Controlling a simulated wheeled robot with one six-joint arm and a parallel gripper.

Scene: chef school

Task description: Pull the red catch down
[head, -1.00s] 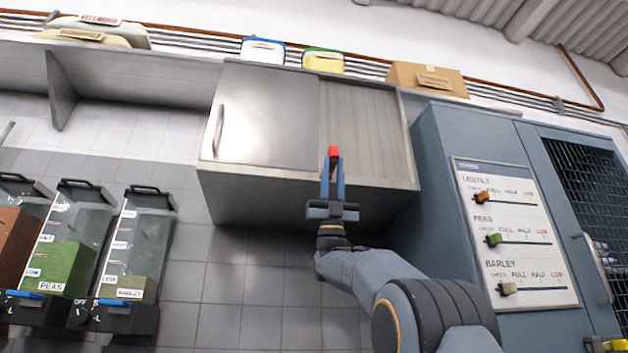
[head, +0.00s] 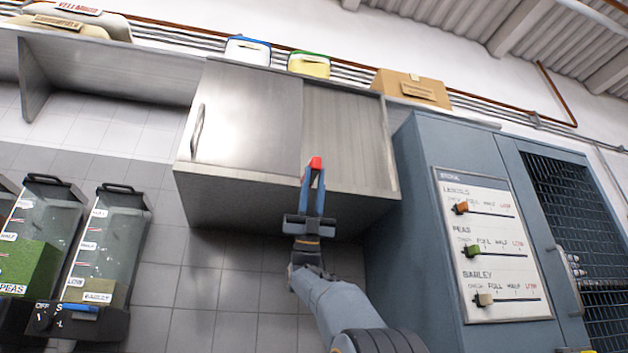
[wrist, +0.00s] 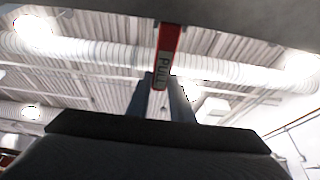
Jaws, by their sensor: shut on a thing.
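The red catch (head: 315,163) shows as a small red block in the head view, at the lower part of the wall cabinet's right-hand panel (head: 342,130). In the wrist view it is a red strip (wrist: 168,40) with a pale label reading PULL, hanging down from the grey surface above. My gripper (head: 313,185) points up at it from below, with its blue fingers closed around the catch's lower end. The fingers also show in the wrist view (wrist: 161,92), one on each side of the strip. The catch's upper attachment is not clear.
The cabinet's steel door (head: 248,120) with a handle is left of the catch. A tall blue locker (head: 425,210) with a stock board (head: 495,270) stands close on the right. Clear dispensers (head: 110,240) stand at left. Tiled wall below the cabinet is free.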

